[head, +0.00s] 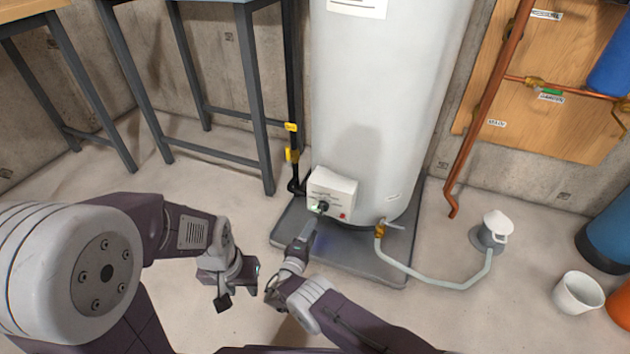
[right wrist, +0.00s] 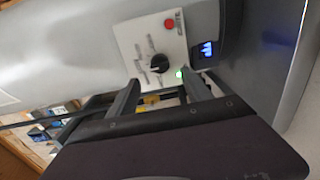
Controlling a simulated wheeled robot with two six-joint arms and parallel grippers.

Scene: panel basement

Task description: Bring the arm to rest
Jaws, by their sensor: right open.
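My right gripper (head: 309,230) reaches up to the white control box on the tank's lower front. In the right wrist view its two fingers (right wrist: 164,90) are apart with nothing held between them. The box's face (right wrist: 142,42) carries a black dial (right wrist: 159,63), a red button and a lit green lamp. The dial lies just past the fingertips; I cannot tell whether they touch it. My left gripper (head: 222,302) is low, left of the right one, over the floor. Its jaw opening cannot be made out.
The tall white tank (head: 385,100) stands on a dark grey base (head: 285,225). A white bucket (head: 578,293) stands further right. Metal-legged tables (head: 250,90) stand behind left. Floor at left is clear.

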